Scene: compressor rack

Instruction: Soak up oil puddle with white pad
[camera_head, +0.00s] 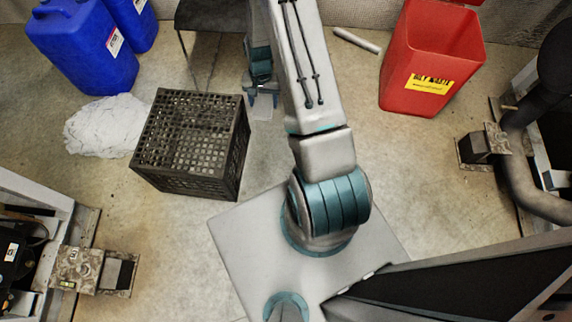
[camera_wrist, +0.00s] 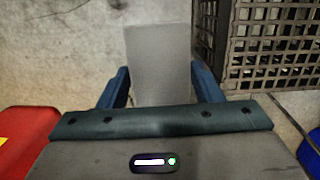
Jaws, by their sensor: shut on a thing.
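My gripper (camera_head: 262,92) is low over the floor, just right of the black crate in the head view. In the wrist view its two blue fingers (camera_wrist: 160,85) are on either side of a flat, pale grey-white pad (camera_wrist: 158,52), shut on it. The pad sticks out ahead of the fingers. In the head view only a small pale piece of the pad (camera_head: 263,109) shows below the fingers. I cannot tell whether it touches the floor. I cannot make out an oil puddle in either view; part of the floor is hidden by my arm.
The black lattice crate (camera_head: 192,143) stands close left of my gripper; it also shows in the wrist view (camera_wrist: 275,45). A crumpled white cloth (camera_head: 104,126), blue jerrycans (camera_head: 88,48), a dark stand (camera_head: 212,15), a white tube (camera_head: 357,40) and a red waste bin (camera_head: 428,65) surround it.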

